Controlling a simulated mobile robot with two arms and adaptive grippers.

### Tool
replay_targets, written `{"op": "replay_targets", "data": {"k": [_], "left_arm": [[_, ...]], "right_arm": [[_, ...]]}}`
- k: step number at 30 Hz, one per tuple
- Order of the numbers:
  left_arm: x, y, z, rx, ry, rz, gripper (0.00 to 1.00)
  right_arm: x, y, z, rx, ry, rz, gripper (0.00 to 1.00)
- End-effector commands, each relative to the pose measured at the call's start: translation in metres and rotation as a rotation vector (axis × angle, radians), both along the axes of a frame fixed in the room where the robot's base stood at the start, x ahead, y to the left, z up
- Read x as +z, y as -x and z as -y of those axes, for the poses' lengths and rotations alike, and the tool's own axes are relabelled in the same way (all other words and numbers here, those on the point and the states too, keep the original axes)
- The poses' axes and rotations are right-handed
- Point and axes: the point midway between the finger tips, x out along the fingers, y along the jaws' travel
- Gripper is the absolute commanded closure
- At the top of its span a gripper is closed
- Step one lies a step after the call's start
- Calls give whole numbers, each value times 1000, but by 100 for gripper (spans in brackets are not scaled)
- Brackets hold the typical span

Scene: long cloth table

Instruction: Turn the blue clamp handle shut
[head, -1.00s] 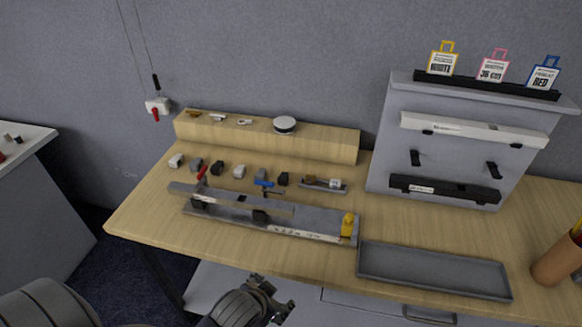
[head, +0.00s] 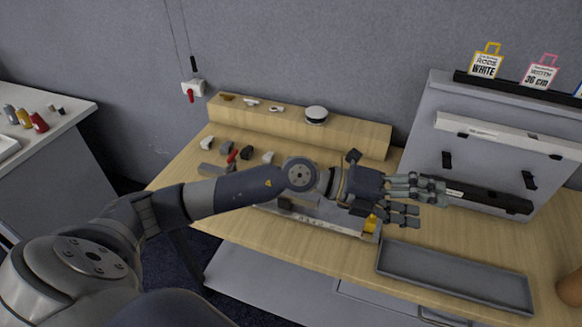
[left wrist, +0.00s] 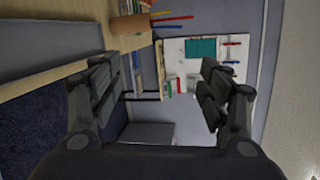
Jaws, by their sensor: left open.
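The blue clamp handle is hidden behind my left arm in the head view now. Part of the grey fixture rail (head: 318,221) shows below the arm, with a yellow block (head: 371,226) at its right end. My left gripper (head: 432,203) is open and empty, stretched to the right above the table, past the yellow block. In the left wrist view its open fingers (left wrist: 158,88) frame the far room, with no clamp between them. My right gripper is not in view.
A grey tray (head: 455,276) lies at the table's front right. A wooden ledge (head: 300,128) with small parts stands at the back. A grey rack (head: 435,130) stands at the right.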

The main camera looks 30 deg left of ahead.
Motion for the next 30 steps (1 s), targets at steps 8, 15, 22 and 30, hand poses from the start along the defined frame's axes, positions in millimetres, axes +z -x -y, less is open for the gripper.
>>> {"op": "replay_targets", "data": {"k": [8, 15, 22, 30], "left_arm": [[-77, -33, -150, 10, -785, -57, 30], [-71, -46, -301, 210, -1223, -201, 30], [-66, -45, -341, 278, -1322, -253, 30], [-106, -61, -344, 274, -1321, -256, 30]], "right_arm": [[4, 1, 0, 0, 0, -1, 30], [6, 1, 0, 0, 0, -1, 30], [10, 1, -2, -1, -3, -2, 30], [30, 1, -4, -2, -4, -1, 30]]}}
